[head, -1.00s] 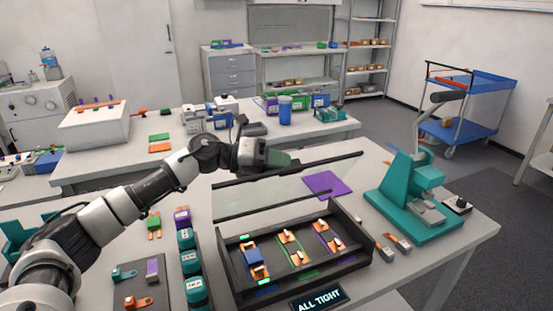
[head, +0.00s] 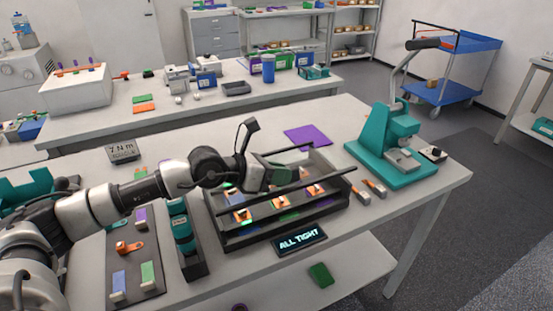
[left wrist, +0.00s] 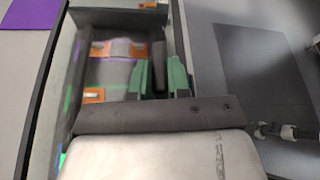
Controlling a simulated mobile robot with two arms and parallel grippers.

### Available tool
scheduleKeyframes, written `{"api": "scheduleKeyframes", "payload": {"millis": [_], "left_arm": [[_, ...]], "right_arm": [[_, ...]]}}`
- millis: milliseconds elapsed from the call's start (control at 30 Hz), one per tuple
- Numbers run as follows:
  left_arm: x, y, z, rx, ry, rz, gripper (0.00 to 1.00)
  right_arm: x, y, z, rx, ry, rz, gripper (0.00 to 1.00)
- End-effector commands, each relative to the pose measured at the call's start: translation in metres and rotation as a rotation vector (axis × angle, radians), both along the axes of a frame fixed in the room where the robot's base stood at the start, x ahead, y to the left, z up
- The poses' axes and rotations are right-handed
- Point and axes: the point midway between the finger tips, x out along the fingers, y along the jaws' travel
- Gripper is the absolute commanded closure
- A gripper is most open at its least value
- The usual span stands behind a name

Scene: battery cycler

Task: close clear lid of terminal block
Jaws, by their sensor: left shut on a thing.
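The terminal block (head: 291,226) is a dark open-topped box with orange terminals inside, in the middle of the head view. Its clear lid (head: 326,178) has dark edge bars and is tilted low over the box, with its near bar still above the front wall. My left gripper (head: 288,178) is shut on this near bar. In the left wrist view the green fingers (left wrist: 160,72) sit on both sides of the dark bar, and orange terminals (left wrist: 118,48) show through the pane. My right gripper is in neither view.
A lit "ALL TIGHT" display (head: 300,240) stands before the box. A purple sheet (head: 307,135) lies behind the box.

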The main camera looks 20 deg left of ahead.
Motion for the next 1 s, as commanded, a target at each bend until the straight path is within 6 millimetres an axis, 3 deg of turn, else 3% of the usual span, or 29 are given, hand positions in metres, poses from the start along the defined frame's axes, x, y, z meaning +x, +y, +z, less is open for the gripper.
{"api": "scheduleKeyframes", "payload": {"millis": [300, 767, 800, 933, 1000], "left_arm": [[-0.003, -0.004, -0.017, 0.066, -0.054, 0.000, 1.00], [-0.003, -0.004, -0.019, 0.074, -0.059, 0.001, 1.00], [-0.003, -0.004, -0.019, 0.074, -0.059, 0.001, 0.79], [-0.003, -0.004, -0.019, 0.074, -0.061, 0.001, 0.59], [-0.003, -0.004, -0.018, 0.074, -0.061, 0.001, 0.57]], "right_arm": [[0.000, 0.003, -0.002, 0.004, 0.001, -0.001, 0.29], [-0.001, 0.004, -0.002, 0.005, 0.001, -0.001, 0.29], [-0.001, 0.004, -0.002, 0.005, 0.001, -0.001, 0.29], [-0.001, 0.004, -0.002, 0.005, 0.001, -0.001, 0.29], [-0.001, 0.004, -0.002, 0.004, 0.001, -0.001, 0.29]]}}
